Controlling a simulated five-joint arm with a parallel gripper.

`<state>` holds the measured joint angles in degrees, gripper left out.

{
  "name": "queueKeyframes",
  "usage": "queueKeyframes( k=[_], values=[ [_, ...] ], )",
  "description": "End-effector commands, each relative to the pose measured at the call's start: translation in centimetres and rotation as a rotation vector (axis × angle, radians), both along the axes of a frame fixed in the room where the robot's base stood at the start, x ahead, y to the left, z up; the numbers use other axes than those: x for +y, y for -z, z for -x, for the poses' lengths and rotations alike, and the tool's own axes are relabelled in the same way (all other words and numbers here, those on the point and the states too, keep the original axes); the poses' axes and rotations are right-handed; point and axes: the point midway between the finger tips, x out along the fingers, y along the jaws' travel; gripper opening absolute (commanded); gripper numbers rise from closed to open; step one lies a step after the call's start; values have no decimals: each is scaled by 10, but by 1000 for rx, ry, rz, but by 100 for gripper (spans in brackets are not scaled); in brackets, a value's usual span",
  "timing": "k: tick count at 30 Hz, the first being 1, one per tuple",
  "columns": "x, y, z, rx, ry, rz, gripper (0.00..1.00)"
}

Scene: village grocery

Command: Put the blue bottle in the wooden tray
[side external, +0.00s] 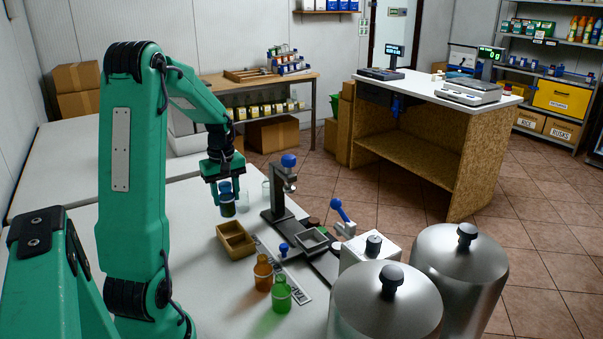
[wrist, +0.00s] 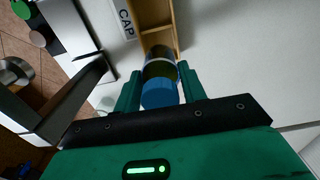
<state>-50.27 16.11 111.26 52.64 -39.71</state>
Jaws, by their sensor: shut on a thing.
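The blue bottle (side external: 228,206) is between the fingers of my gripper (side external: 225,192), which is shut on it. It hangs roughly upright, behind the wooden tray (side external: 236,252) in the side view and seemingly above the table. In the wrist view my gripper (wrist: 160,92) holds the bottle by its upper part; its blue cap (wrist: 159,94) faces the camera. The bottle's glass looks dark there, and its far end overlaps the near part of the wooden tray (wrist: 178,30). The tray is a small open box with a divider; the part I see looks empty.
An amber bottle (side external: 263,273) and a green bottle (side external: 281,295) stand in front of the tray. A dark metal stand (side external: 278,195) with a blue knob rises to the right. Clear glassware (side external: 243,201) is beside the gripper. Two large metal canisters (side external: 385,305) fill the front right.

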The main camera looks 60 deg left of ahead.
Motion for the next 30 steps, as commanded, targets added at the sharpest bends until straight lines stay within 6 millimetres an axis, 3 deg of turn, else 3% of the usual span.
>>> queueKeyframes(
  k=[30],
  values=[
    [0,65,0,0,0,0,14]
  ],
)
